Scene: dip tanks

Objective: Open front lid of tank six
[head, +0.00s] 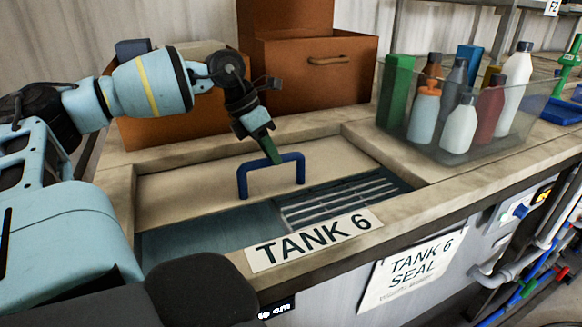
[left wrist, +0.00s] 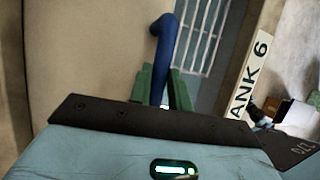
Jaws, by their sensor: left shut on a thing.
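Tank six is set into the counter, with a "TANK 6" label (head: 313,240) on its front rim. Its beige lid (head: 190,192) carries a blue U-shaped handle (head: 271,162). In front of the lid, part of the tank shows open, with dark teal inside and a pale slatted grille (head: 345,197). My left gripper (head: 272,157) is shut on the handle's top bar. In the left wrist view the green fingers (left wrist: 161,88) sit either side of the blue bar (left wrist: 163,55). My right gripper is not in view.
A clear bin (head: 420,146) of bottles stands on the counter to the right. Brown boxes (head: 313,67) stand behind the tank. A "TANK 6 SEAL" sheet (head: 412,270) hangs on the front panel. Pipes (head: 530,262) run at the far right.

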